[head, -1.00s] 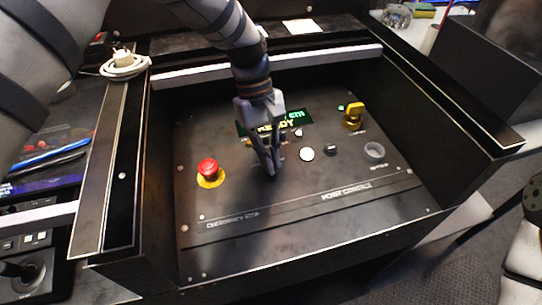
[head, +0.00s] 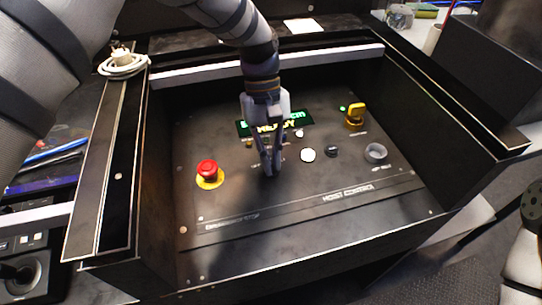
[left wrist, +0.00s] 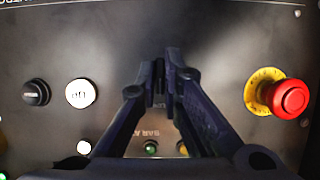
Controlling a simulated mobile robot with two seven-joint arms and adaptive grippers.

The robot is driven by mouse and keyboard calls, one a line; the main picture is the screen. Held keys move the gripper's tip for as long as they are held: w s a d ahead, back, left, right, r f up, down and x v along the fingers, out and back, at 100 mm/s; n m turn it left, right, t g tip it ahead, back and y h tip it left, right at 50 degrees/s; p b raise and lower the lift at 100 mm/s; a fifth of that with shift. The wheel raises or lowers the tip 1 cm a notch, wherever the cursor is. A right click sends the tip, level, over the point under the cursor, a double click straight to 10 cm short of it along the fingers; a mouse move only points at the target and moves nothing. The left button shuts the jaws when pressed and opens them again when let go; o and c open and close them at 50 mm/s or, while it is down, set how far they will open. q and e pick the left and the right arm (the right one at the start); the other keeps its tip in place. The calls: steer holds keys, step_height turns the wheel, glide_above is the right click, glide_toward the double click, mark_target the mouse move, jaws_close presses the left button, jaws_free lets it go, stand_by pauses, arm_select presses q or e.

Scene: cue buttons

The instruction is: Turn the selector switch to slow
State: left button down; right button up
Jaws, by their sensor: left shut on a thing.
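My left gripper (head: 270,168) reaches down to the dark control panel, between the red emergency stop and a round white button. In the left wrist view its fingertips (left wrist: 160,78) are closed together on a small dark part, which looks like the handle of the selector switch (left wrist: 159,88). The fingers hide most of that switch, so I cannot read its setting. Small lettering shows between the fingers but is too blurred to read fully. My right gripper does not show.
The red emergency stop (head: 207,168) on a yellow base stands left of the gripper. A lit display (head: 275,124) lies behind. Raised walls surround the panel.

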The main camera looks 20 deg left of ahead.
arm_select(q)
steer(key=c, duration=1.7)
jaws_free()
steer(key=v, duration=1.2)
steer(key=shift+r, duration=0.1)
steer(key=shift+d, duration=0.1)
